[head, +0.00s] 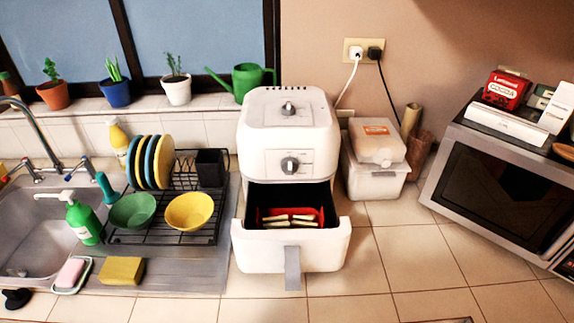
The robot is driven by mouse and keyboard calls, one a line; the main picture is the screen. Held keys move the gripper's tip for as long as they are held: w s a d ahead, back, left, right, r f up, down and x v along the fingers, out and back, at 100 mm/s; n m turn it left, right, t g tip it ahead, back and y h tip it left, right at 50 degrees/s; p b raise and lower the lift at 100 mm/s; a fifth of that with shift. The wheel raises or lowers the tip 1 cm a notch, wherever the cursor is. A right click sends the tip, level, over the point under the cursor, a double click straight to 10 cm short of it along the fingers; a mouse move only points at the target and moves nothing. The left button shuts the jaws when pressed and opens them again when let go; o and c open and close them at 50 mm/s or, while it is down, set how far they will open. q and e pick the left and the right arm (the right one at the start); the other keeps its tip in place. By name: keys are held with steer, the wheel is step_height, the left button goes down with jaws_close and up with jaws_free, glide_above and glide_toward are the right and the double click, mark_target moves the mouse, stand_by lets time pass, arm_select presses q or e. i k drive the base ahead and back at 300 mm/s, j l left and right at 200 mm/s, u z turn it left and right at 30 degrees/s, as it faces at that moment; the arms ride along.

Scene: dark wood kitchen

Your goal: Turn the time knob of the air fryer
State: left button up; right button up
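The white air fryer (262,135) stands on the tiled counter in the middle of the head view. A round grey knob (290,165) sits on its front panel, and a second knob (288,107) sits on its sloped top. I cannot read which one sets the time. The drawer (328,250) is pulled out towards me, with its grey handle (292,268) at the front. A red tray (264,213) with several pale sticks (290,224) lies inside. Neither of my grippers is in view.
A black dish rack (165,238) with plates and bowls is left of the fryer, beside the sink (35,235). Plastic containers (375,180) and a microwave (490,190) are to the right. The counter (400,255) at front right is clear.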

mark_target(289, 165)
steer(key=k+j+u, duration=0.1)
steer(key=k+j, duration=0.15)
steer(key=k+j+u, duration=0.1)
steer(key=j, duration=0.25)
steer(key=k+j+u, duration=0.15)
steer(key=k+j, duration=0.15)
steer(key=k+j+u, duration=0.1)
steer(key=j, duration=0.35)
steer(key=k, duration=0.1)
